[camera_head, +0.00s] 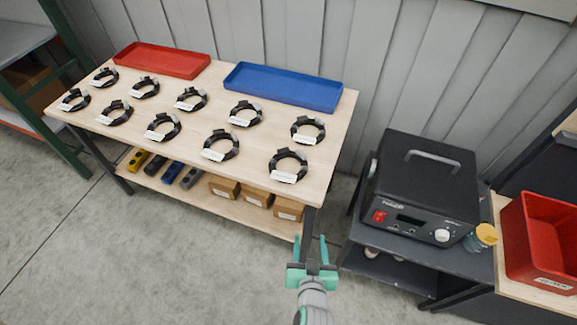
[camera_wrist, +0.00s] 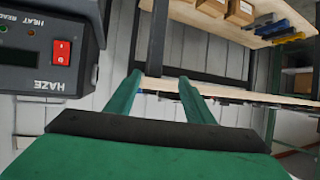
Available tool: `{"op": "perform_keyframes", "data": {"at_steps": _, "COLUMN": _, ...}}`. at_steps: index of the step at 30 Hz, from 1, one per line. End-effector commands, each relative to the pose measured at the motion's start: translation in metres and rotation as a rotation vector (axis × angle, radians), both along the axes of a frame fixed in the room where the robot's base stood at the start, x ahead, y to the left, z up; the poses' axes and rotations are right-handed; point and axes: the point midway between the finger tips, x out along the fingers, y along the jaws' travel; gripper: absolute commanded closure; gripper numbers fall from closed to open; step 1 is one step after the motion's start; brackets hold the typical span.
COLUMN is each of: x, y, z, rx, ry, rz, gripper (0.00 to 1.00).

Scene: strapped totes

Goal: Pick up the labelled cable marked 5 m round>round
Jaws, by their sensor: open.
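Several coiled black cables with white labels lie in two rows on the wooden table (camera_head: 252,179) in the head view. The nearest to my gripper is a coil (camera_head: 288,165) at the table's front right corner; another coil (camera_head: 308,130) lies behind it. Others include a coil (camera_head: 220,145) in the front row and a coil (camera_head: 245,114) in the back row. The label print is too small to read, so I cannot tell which is 5 m round>round. My gripper (camera_head: 315,250) is open and empty, in front of the table's right end and apart from the cables.
A red tray (camera_head: 162,60) and a blue tray (camera_head: 283,87) sit along the table's back. A black machine (camera_head: 420,185) stands on a cart at right, close to my gripper. A red bin (camera_head: 540,240) is farther right. The floor in front of the table is clear.

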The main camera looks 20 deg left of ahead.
Motion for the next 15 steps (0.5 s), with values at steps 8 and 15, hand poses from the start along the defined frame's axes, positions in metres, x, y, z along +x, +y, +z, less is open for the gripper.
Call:
{"op": "perform_keyframes", "data": {"at_steps": 8, "x": 0.074, "y": 0.052, "z": 0.037, "rx": -0.007, "ry": 0.023, "rz": 0.218, "gripper": 0.52}}
{"op": "perform_keyframes", "data": {"at_steps": 15, "x": 0.107, "y": 0.089, "z": 0.076, "rx": -0.027, "ry": 0.026, "rz": 0.393, "gripper": 0.52}}
